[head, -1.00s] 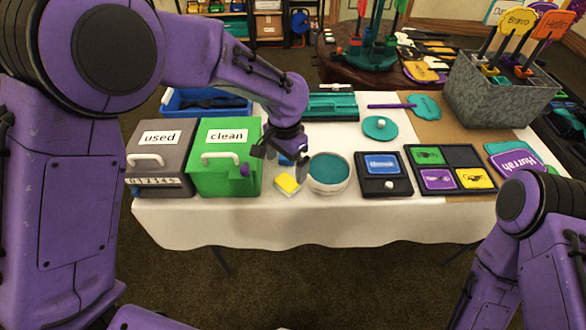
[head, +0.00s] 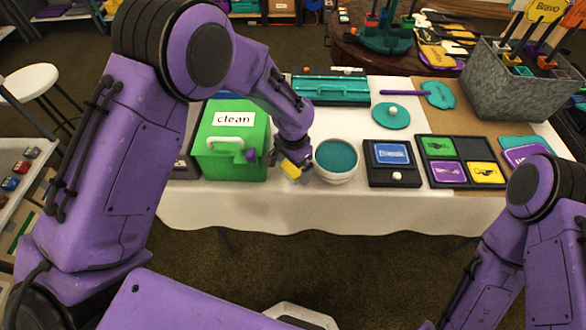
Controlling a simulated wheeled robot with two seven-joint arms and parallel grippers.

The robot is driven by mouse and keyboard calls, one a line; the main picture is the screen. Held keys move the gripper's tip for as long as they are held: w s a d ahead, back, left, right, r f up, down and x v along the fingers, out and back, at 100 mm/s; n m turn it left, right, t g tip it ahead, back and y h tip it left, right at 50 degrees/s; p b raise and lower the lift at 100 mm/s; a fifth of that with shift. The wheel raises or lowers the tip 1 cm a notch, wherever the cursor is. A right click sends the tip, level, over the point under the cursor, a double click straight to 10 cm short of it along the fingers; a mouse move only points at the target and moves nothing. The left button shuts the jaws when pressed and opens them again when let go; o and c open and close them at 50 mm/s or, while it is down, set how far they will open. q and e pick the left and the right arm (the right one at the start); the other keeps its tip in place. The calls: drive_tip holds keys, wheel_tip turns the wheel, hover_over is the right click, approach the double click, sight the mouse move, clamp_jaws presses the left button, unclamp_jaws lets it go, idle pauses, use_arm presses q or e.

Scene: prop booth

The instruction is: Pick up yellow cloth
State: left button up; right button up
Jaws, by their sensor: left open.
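The yellow cloth (head: 290,169) is a small folded square near the table's front edge, between the green "clean" box and a round white bowl. My left gripper (head: 289,166) is directly over it, pointing down, with its fingers at the cloth and covering part of it. The fingers are open; I cannot tell from this view whether they touch the cloth. My right arm comes in at the lower right, but its gripper is out of the picture.
The green "clean" box (head: 228,160) with a white handle stands close on the left. The white bowl (head: 336,176) with teal contents is close on the right. A black tray (head: 376,178) with a blue card lies beyond it. The white tablecloth (head: 300,208) hangs at the front.

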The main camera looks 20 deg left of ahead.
sight(294, 168)
use_arm(q)
drive_tip(key=c, duration=1.2)
drive_tip(key=shift+r, duration=0.1)
drive_tip(key=shift+r, duration=0.25)
drive_tip(key=r, duration=0.3)
drive_tip(key=shift+s+d+r+b, duration=0.1)
drive_tip(key=shift+d+b, duration=0.1)
drive_tip(key=shift+b, duration=0.2)
drive_tip(key=s+d+r, duration=0.2)
drive_tip(key=s+r, duration=0.1)
drive_tip(key=s+d+r, duration=0.3)
drive_tip(key=s, duration=0.1)
drive_tip(key=s+d+r, duration=0.2)
drive_tip(key=s+r, duration=0.1)
drive_tip(key=s, duration=0.1)
drive_tip(key=shift+s+d+r, duration=0.1)
drive_tip(key=shift+s+d, duration=0.1)
drive_tip(key=shift+d, duration=0.15)
